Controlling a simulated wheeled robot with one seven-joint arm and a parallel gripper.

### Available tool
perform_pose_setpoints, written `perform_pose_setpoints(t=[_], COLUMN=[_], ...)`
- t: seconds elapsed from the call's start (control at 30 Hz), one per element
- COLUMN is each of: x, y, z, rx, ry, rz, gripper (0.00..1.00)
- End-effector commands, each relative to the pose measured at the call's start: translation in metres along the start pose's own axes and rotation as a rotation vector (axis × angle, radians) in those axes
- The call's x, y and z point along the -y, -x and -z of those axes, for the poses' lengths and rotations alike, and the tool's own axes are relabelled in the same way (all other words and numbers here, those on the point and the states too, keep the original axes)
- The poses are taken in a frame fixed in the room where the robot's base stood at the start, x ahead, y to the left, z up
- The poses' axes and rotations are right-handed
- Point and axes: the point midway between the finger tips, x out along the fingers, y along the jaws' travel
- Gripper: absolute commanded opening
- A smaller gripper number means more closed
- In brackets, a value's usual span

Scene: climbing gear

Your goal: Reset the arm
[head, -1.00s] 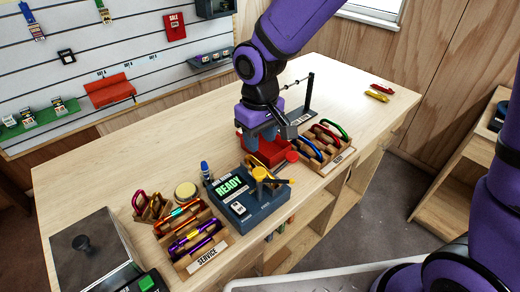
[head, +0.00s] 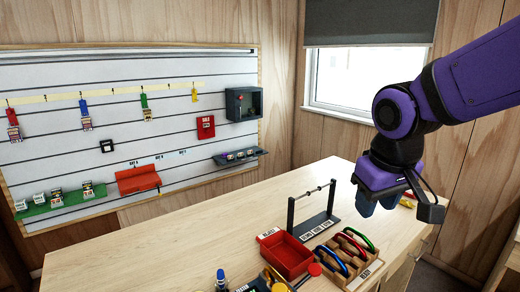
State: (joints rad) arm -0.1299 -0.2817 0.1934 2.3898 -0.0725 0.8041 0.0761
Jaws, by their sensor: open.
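My gripper (head: 378,203) hangs from my purple arm at the right of the head view, pointing down. It is above the right part of the wooden workbench (head: 170,240), clear of the surface. The jaws are open and I see nothing between them. The red tray (head: 286,254) lies to the lower left of the gripper and looks empty. The wooden rack (head: 352,258) with red, green and blue carabiners stands just below and left of the gripper.
A dark stand with a thin bar (head: 312,212) rises left of the gripper. A slatted wall panel (head: 120,128) with hung gear, a red shelf (head: 138,180) and a grey box (head: 243,104) is behind the bench. The bench's left part is bare. A window (head: 350,82) is at the back.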

Motion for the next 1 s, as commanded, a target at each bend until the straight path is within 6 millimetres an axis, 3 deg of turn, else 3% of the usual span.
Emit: perform_pose_setpoints(t=[0.2, 0.5, 0.7, 1.0], x=[-0.036, -0.063, -0.068, -0.068], y=[0.040, 0.073, 0.079, 0.079], z=[-0.044, -0.103, -0.120, -0.121], rx=[-0.087, -0.187, -0.215, -0.217], ry=[-0.126, -0.261, -0.296, -0.299], rz=[-0.015, -0.007, -0.001, 0.000], gripper=[0.42, 0.42, 0.42, 0.42])
